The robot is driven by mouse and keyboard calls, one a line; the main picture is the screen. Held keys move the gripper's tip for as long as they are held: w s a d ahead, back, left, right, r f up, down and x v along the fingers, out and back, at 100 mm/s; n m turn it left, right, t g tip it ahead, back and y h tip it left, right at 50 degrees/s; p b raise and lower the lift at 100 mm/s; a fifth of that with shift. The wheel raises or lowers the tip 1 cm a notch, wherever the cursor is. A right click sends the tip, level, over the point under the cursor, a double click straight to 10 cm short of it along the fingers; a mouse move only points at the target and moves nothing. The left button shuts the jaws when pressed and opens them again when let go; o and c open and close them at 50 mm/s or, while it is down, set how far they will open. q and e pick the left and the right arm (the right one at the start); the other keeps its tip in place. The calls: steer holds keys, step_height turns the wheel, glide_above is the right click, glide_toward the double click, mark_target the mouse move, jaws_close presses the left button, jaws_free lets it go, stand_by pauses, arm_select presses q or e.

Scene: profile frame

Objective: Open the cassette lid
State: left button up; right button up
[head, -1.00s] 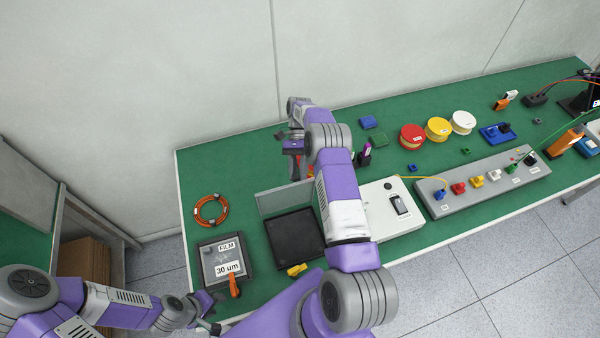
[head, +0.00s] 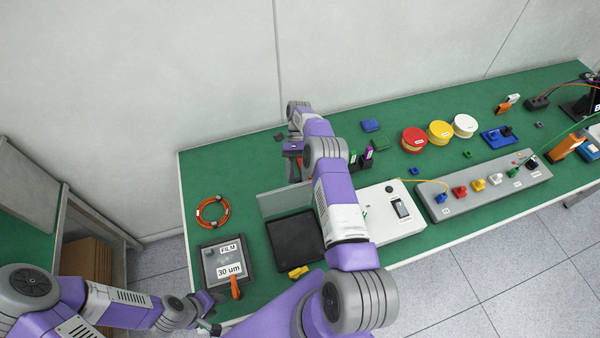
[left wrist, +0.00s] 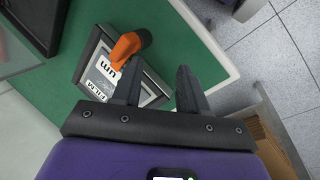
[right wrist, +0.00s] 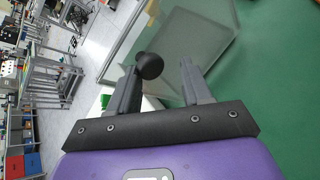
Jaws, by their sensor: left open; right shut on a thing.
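A black tray-like cassette (head: 297,240) lies on the green bench. Its clear lid (head: 285,202) stands up along the back edge, and the lid also shows in the right wrist view (right wrist: 205,50). My right gripper (head: 297,170) is behind the lid's upper edge, shut on its black knob (right wrist: 150,66); the arm hides part of this in the head view. A flat case marked FILM 30 um (head: 223,258) with an orange handle (head: 235,287) lies left of the tray. My left gripper (head: 213,312) is open and empty near the case; its fingers show in the left wrist view (left wrist: 160,66).
A white box (head: 385,235) with a switch stands right of the tray, close to my right arm. A yellow piece (head: 298,272) is at the tray's front. An orange cable ring (head: 212,212) lies behind the film case.

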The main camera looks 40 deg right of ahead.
arm_select(q)
steer(key=shift+w+a, duration=0.1)
arm_select(e)
steer(key=shift+w+a+f, duration=0.1)
steer(key=shift+a+f, duration=0.15)
steer(key=shift+f, duration=0.15)
steer(key=shift+d, duration=0.1)
steer(key=shift+r, duration=0.15)
arm_select(q)
step_height(320, 180, up, 6)
steer(key=p, duration=0.6)
steer(key=shift+f, duration=0.1)
arm_select(e)
step_height(320, 180, up, 10)
steer(key=shift+r, duration=0.2)
steer(key=shift+d, duration=0.1)
